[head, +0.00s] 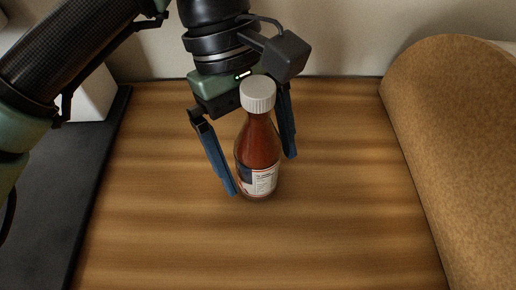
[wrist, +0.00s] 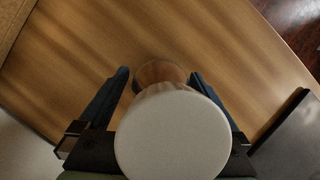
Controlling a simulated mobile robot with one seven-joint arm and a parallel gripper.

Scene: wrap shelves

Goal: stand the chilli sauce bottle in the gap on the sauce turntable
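The chilli sauce bottle (head: 258,150) is a red bottle with a white cap and a pale label. It stands upright on the wooden surface in the head view. In the wrist view its white cap (wrist: 172,138) fills the lower middle and hides much of the bottle. My gripper (head: 262,176) is open, with one blue finger on each side of the bottle. In the wrist view the fingers (wrist: 158,76) are apart, and gaps show between them and the bottle. The sauce turntable is not in these views.
A large brown rounded object (head: 455,140) lies along the right side of the wooden surface (head: 330,230). A dark flat slab (head: 55,190) borders the left side. A pale wall (head: 345,40) stands behind. The wood in front of the bottle is clear.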

